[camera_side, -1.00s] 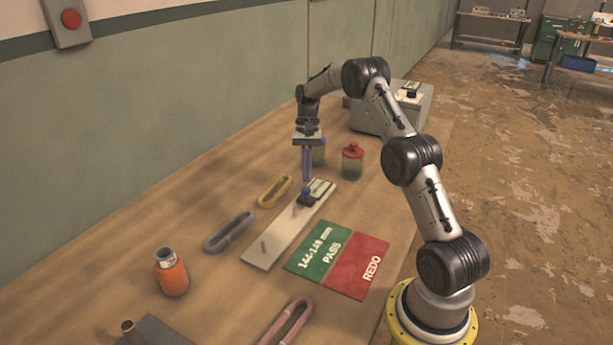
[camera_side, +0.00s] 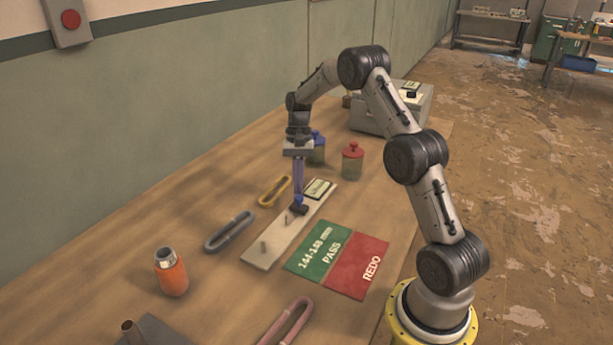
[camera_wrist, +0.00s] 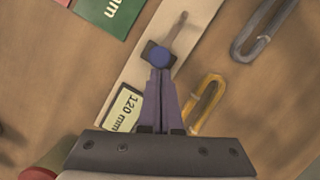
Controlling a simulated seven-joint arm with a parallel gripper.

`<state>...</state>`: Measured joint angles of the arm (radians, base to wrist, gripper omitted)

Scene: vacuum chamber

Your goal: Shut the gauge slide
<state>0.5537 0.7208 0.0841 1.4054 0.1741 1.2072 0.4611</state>
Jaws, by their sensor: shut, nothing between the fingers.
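The display (camera_wrist: 123,107) at the back end reads 120 mm in the wrist view. My gripper (camera_side: 298,203) points down with its fingers shut and empty. In the wrist view the fingertips (camera_wrist: 159,72) are right behind the knob; whether they touch it I cannot tell.
A green PASS mat (camera_side: 319,250) marked 144-148 mm and a red REDO mat (camera_side: 357,267) lie right of the gauge. Grey (camera_side: 230,232), yellow (camera_side: 274,190) and pink (camera_side: 290,323) loops lie around. A red-lidded jar (camera_side: 352,162) stands behind; an orange bottle (camera_side: 171,273) stands front left.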

